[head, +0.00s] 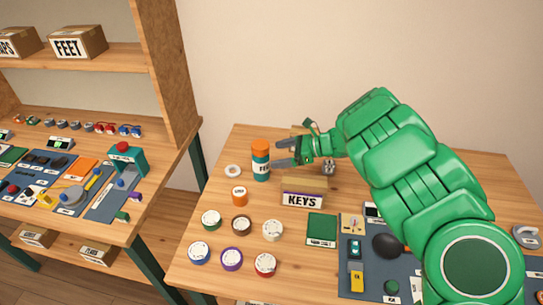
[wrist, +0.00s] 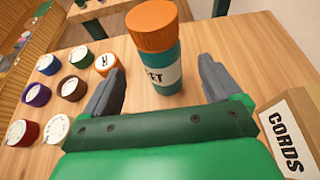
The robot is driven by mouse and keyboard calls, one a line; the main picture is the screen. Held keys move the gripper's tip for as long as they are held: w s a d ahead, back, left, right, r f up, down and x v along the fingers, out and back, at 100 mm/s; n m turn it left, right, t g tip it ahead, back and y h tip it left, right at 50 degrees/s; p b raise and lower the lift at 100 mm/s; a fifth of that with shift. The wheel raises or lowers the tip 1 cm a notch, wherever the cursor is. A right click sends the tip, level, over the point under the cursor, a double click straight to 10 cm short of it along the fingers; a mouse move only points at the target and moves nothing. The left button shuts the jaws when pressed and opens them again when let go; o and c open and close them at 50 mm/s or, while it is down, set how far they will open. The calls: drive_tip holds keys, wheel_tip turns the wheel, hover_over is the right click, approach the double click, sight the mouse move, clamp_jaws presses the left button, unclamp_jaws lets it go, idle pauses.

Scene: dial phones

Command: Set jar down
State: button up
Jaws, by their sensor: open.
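The jar (head: 261,163) is teal with an orange lid and a white label. It stands upright on the wooden table near its back left. In the wrist view the jar (wrist: 156,55) stands just beyond my open fingers, in line with the gap between them. My gripper (head: 284,154) is open and comes in from the right, with its fingertips close to the jar. In the wrist view my gripper (wrist: 158,85) shows nothing between its pads. I cannot tell whether a fingertip touches the jar.
A shelf unit (head: 165,70) stands at left.

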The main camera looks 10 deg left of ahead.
drive_tip(key=shift+v, duration=2.2)
